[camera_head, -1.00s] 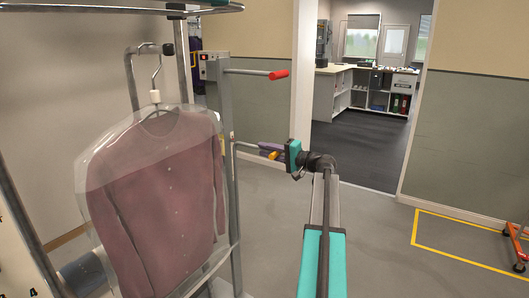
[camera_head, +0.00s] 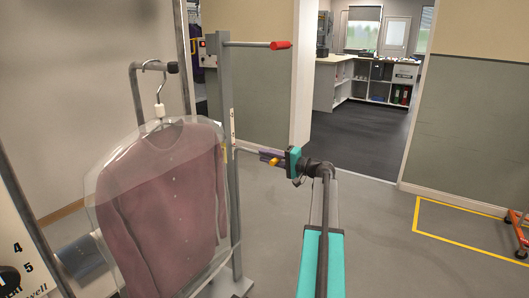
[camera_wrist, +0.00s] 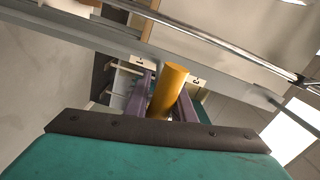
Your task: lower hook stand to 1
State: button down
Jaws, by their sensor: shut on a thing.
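The hook stand (camera_head: 137,90) is a grey bent tube with a black end cap, at the left in the head view. A hanger (camera_head: 160,97) hangs on it and carries a dark red buttoned garment (camera_head: 163,210) under a clear cover. My gripper (camera_head: 268,157) is beside the grey post, its purple fingers shut on a yellow handle (camera_wrist: 168,92). In the wrist view the handle stands between the fingers. Small labels seem to read 1 (camera_wrist: 140,62) and 2 (camera_wrist: 197,81) behind it. The handle's joint to the stand is hidden.
A grey post (camera_head: 228,110) with a red-tipped bar (camera_head: 281,45) stands left of my gripper. A numbered panel (camera_head: 15,250) is at the lower left edge. Floor to the right is clear up to an orange stand (camera_head: 515,225). A doorway opens behind.

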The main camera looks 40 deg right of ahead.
jog(key=f, duration=0.2)
jog(key=f+b, duration=0.2)
jog(key=f, duration=0.1)
jog(key=shift+s+d+f, duration=0.1)
jog(key=shift+d+f, duration=0.2)
jog(key=shift+f, duration=0.1)
jog(key=c, duration=1.6)
grip_release()
jog(key=shift+d, duration=0.1)
jog(key=shift+c, duration=0.2)
jog(key=v, duration=1.3)
jog(key=shift+s, duration=0.4)
